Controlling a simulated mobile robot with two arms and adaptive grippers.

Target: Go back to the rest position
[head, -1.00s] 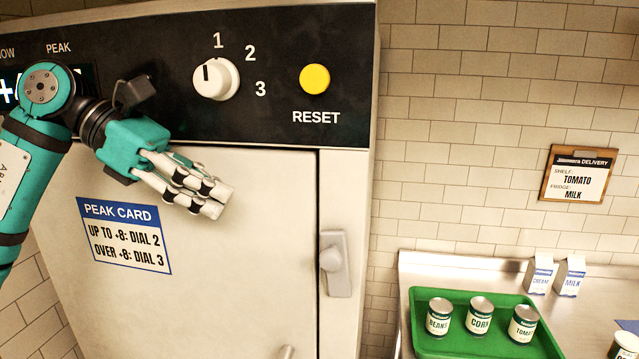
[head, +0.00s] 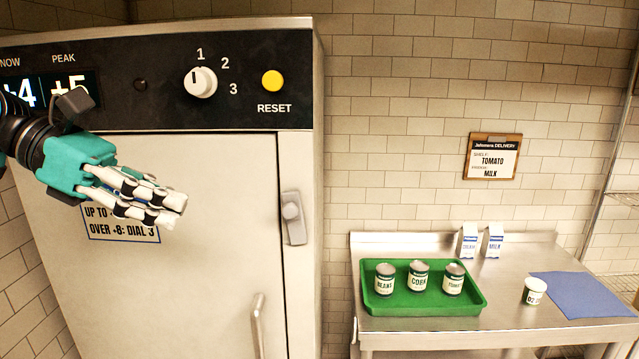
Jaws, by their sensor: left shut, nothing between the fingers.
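My left gripper (head: 172,211) is shut and empty. It hangs in front of the fridge door (head: 222,260), below the black control panel, and covers the top of the peak card (head: 122,228). The white dial (head: 201,83) points near 1, and the yellow reset button (head: 273,81) is to its right. The display (head: 70,86) reads +5 under PEAK; the number under NOW ends in 4 and is partly covered by my arm. My right gripper is not in view.
A steel table (head: 500,300) at the right bears a green tray (head: 425,308) with three cans, two cartons (head: 480,242), a white tub (head: 535,291) and a blue cloth (head: 585,293). A delivery clipboard (head: 492,157) hangs on the tiled wall. A wire shelf (head: 622,198) stands at the far right.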

